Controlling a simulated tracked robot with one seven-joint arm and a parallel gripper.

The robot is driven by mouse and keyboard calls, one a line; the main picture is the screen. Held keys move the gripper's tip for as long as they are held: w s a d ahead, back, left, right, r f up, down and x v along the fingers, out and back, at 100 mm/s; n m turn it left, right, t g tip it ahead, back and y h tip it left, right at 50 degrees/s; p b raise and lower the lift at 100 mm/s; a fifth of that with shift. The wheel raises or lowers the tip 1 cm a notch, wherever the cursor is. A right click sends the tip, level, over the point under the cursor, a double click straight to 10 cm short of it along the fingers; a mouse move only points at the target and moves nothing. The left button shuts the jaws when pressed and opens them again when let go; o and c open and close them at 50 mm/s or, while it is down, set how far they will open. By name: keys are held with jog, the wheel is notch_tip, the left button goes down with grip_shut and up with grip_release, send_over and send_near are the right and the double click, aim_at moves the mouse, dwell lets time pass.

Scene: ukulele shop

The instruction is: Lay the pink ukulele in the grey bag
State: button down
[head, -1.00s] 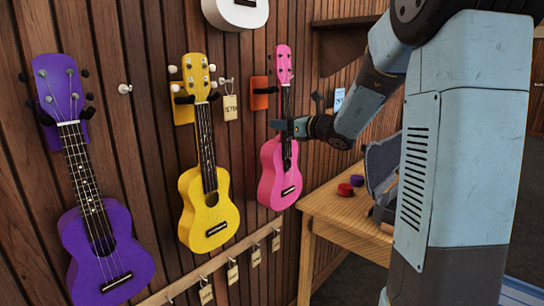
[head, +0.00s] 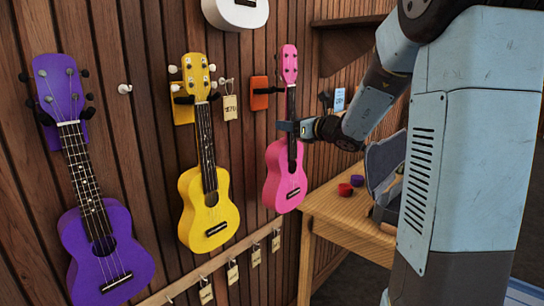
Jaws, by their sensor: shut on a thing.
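The pink ukulele (head: 284,183) is upright in front of the wooden wall, right of the yellow one. My gripper (head: 288,127) is shut on its neck, above the body. The ukulele's head is beside and to the right of the orange wall hanger (head: 260,92), apart from it in the picture. The grey bag (head: 383,160) stands open on the wooden table at the right, its lid raised; my arm column hides much of it.
A yellow ukulele (head: 209,205) and a purple ukulele (head: 105,255) hang on the wall to the left. A white instrument (head: 236,14) hangs above. Red (head: 357,180) and purple (head: 345,190) round items lie on the wooden table (head: 325,209). Tags hang from a low rail (head: 228,259).

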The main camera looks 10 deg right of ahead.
jog(key=shift+v, duration=2.5)
jog(key=shift+f, duration=0.15)
